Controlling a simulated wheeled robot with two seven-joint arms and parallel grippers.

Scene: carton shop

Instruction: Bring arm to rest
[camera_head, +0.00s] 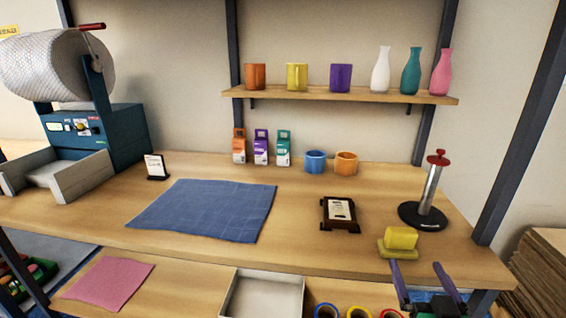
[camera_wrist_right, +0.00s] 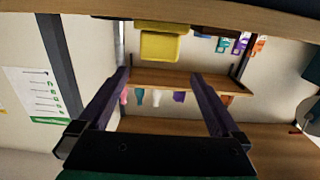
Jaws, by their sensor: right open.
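My right gripper (camera_head: 418,267) is at the lower right of the head view, by the front edge of the workbench (camera_head: 320,255). Its two purple fingers stand apart with nothing between them. They also show spread in the right wrist view (camera_wrist_right: 160,76). A yellow block on an olive-yellow base (camera_head: 400,239) sits on the bench near the front edge, just beyond the fingers. The yellow thing (camera_wrist_right: 160,45) also shows ahead of the fingers in the wrist view, which is upside down. My left gripper is not in view.
A blue cloth (camera_head: 205,210) lies mid-bench. A dark-framed stand (camera_head: 340,214) and a red-topped post (camera_head: 430,190) are at right. Mugs and vases fill the wall shelf (camera_head: 340,95). A lower shelf holds a grey tray (camera_head: 262,295) and tape rolls.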

